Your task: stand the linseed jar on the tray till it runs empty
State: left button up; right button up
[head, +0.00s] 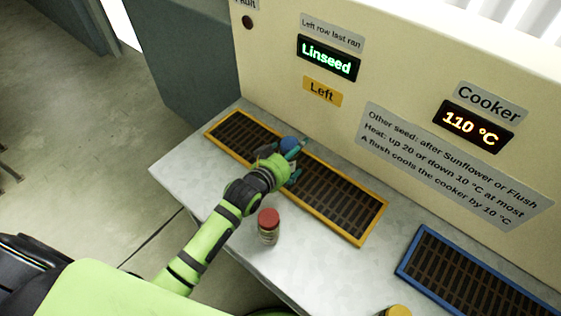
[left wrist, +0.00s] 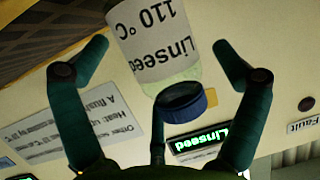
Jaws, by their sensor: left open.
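The linseed jar shows in the left wrist view with a white label (left wrist: 160,40) reading "Linseed" and "110 °C". Its blue lid (head: 289,144) shows in the head view, over the yellow-framed left tray (head: 343,232); my gripper hides most of its body there. My left gripper (head: 284,160) is open around the jar. In the left wrist view its fingers stand on both sides of the jar, with gaps visible. The jar's base is hidden, so its contact with the grate cannot be seen clearly. My right gripper is out of view.
A red-lidded jar (head: 268,228) stands on the grey bench in front of the tray. A yellow lid (head: 397,311) shows at the bottom edge. A blue-framed tray (head: 409,267) is at right. The panel displays read "Linseed" (head: 327,58) and "110 °C" (head: 471,127).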

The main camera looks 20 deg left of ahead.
pick_arm(q)
jog(key=v, duration=1.1)
jog(key=shift+s+b, duration=0.3)
jog(key=shift+b, duration=0.05)
jog(key=shift+a, duration=0.1)
dwell(0.6)
